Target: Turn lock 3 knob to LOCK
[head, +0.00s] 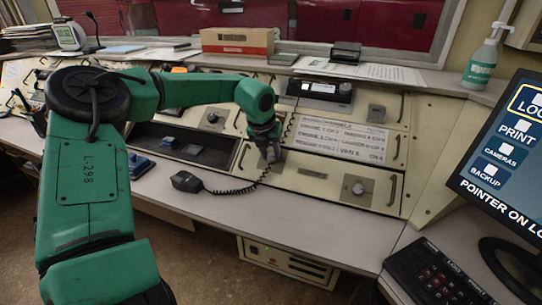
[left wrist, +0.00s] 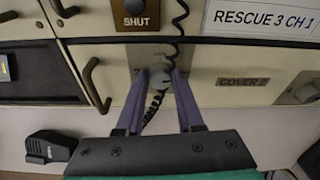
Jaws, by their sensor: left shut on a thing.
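In the left wrist view a round grey knob (left wrist: 160,77) sits on a metal plate on the lower cream panel, between a dark handle and a label reading COVER. My left gripper (left wrist: 157,72) is shut on this knob, one finger on each side. In the head view my left gripper (head: 270,150) is at the lower console face and hides most of the knob. A similar knob (head: 357,188) on a plate sits farther right. My right gripper is not in view.
A coiled black cord (left wrist: 178,35) hangs close by my left fingers, from the handset (head: 187,182) on the desk. A knob (left wrist: 135,7) above a SHUT label is just above. Drawer handles (left wrist: 95,85) stick out nearby. A monitor (head: 510,150) and keypad (head: 436,275) stand at right.

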